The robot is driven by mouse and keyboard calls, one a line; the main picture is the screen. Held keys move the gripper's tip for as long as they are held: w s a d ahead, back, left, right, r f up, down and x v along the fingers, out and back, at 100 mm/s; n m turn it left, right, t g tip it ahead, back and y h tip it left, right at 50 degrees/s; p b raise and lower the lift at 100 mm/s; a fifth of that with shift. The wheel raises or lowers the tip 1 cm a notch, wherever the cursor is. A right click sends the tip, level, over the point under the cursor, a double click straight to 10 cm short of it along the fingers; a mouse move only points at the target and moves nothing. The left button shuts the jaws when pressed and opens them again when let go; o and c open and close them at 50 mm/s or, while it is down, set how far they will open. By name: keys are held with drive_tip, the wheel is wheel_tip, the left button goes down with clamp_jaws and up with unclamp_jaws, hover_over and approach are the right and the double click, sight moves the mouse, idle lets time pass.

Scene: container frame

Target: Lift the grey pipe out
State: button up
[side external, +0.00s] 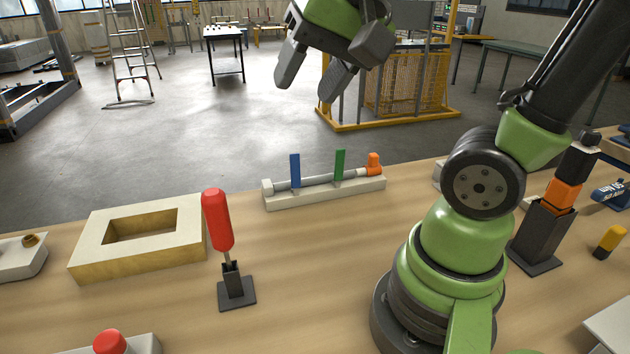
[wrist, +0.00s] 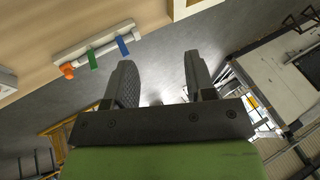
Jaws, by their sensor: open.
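The grey pipe (side external: 318,181) lies along a pale holder (side external: 330,194) near the table's far edge in the side external view. An upright blue piece (side external: 295,170) and an upright green piece (side external: 339,165) stand at the pipe, and an orange elbow-shaped piece (side external: 374,164) is at its right end. The holder also shows at the upper left of the wrist view (wrist: 72,51). My gripper (side external: 311,88) is open and empty, high above and beyond the holder. In the wrist view its two fingers (wrist: 159,75) are apart with nothing between them.
A red-handled screwdriver (side external: 217,220) stands upright in a dark stand left of my arm. A pale wooden frame (side external: 90,243) lies at the left. An orange and black item (side external: 562,194) stands in a dark holder at the right. Bare table lies in front of the pipe holder.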

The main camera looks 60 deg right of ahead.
drive_tip(key=w+d+f+m+g+h, duration=0.1)
drive_tip(key=w+d+f+m+g, duration=0.15)
drive_tip(key=w+d+m, duration=0.5)
drive_tip(key=m+g, duration=0.4)
drive_tip(key=m, duration=0.7)
hover_over(310, 179)
drive_tip(key=shift+t, duration=0.25)
wheel_tip(310, 179, down, 20)
drive_tip(key=shift+f, duration=0.2)
drive_tip(key=shift+d+f, duration=0.15)
drive_tip(key=shift+f, duration=2.9)
clamp_jaws()
